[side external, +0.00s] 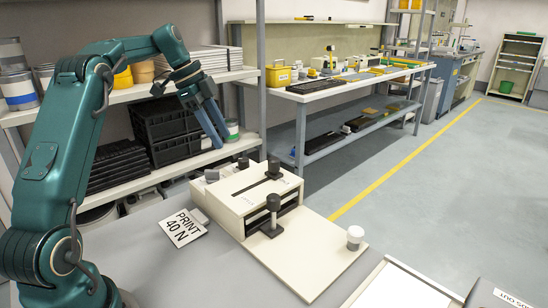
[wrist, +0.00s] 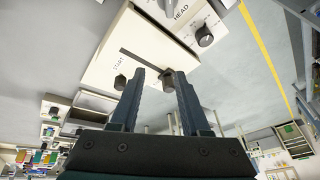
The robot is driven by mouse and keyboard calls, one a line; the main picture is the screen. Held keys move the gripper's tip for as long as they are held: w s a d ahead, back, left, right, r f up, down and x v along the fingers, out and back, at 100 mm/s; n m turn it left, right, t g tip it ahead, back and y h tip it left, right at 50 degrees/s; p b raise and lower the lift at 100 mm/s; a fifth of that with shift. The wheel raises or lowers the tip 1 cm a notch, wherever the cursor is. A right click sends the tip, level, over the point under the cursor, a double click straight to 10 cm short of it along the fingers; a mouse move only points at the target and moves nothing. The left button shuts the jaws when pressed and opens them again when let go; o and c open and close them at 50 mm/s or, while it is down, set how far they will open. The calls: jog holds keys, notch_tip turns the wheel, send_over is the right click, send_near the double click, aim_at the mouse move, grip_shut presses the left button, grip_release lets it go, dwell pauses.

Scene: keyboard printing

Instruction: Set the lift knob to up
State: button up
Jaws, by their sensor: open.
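My gripper (side external: 217,138) is in the air above and behind the cream printing unit (side external: 240,199), fingers pointing down and apart. In the wrist view, my gripper (wrist: 160,74) is open with a dark knob (wrist: 168,80) showing between its fingertips; contact cannot be judged there. A dark dial knob (wrist: 205,37) with marks around it sits near the HEAD label at the upper right. Another dark knob (wrist: 120,83) is by the START label. No lift label is readable, so I cannot tell which knob is the lift knob or its setting.
The unit's top has a dark slot (side external: 256,186). A tall black-knobbed post (side external: 273,205) and a white knob (side external: 355,234) stand in front. A PRINT 40 N card (side external: 183,227) lies left of the unit. Shelves with black crates (side external: 165,115) stand behind my arm.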

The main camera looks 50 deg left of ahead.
jog(key=n, duration=0.2)
send_over(210, 170)
jog(key=s+a, duration=0.1)
jog(key=s, duration=0.1)
jog(key=shift+h, duration=0.3)
jog(key=f, duration=0.6)
jog(key=shift+w+a+f, duration=0.15)
jog(key=shift+w+f, duration=0.05)
jog(key=shift+x, duration=2.45)
jog(key=shift+s, duration=0.1)
grip_shut()
